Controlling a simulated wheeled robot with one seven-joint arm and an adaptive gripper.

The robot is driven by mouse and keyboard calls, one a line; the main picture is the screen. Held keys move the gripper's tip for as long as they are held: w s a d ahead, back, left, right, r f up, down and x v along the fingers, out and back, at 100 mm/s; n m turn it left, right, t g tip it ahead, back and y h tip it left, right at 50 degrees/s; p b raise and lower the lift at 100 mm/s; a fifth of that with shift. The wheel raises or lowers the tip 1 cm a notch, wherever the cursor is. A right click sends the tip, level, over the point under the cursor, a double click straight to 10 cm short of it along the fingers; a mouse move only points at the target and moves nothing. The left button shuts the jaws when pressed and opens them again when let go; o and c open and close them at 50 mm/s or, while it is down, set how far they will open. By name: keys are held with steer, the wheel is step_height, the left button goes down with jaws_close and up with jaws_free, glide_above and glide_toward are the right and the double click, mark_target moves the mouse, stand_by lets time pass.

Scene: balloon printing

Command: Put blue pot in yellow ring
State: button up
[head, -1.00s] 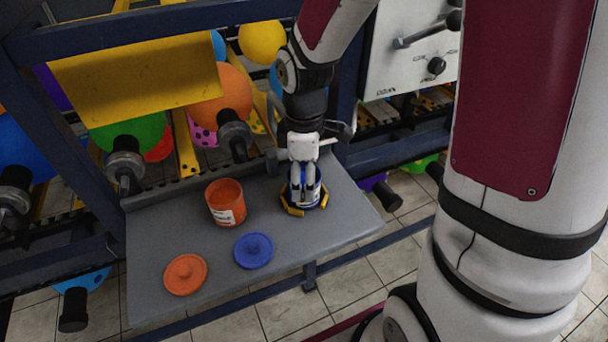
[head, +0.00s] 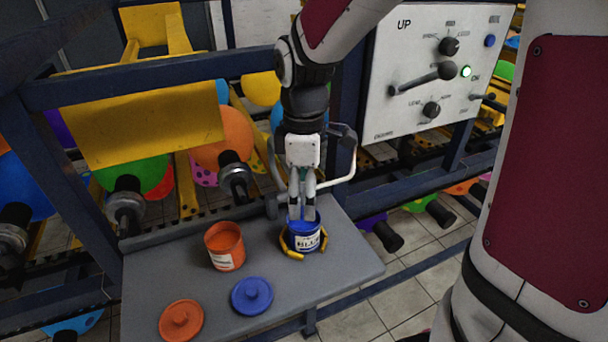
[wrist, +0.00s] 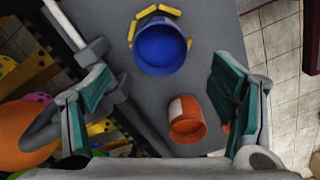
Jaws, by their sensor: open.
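The blue pot (head: 305,241) stands upright and open-topped on the right part of the grey table. Yellow ring pieces (head: 292,256) sit around its base, and the pot appears to be inside the ring. In the wrist view the blue pot (wrist: 160,50) shows at the top, with the yellow ring (wrist: 160,12) showing past its far side and edges. My gripper (head: 303,214) is above the pot in the head view. In the wrist view my gripper (wrist: 163,105) has its fingers wide apart with nothing between them, clear of the pot.
An orange pot (head: 224,247) stands left of the blue pot. A blue lid (head: 252,295) and an orange lid (head: 181,320) lie at the table's front. Dark frame bars and balloons (head: 222,135) are behind, and a control panel (head: 425,75) is at the right.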

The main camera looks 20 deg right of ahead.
steer(key=s+r+m+t, duration=0.5)
steer(key=s+r+m, duration=0.7)
steer(key=s, duration=0.2)
steer(key=shift+s+m, duration=0.2)
steer(key=shift+m, duration=0.1)
steer(key=shift+c, duration=0.5)
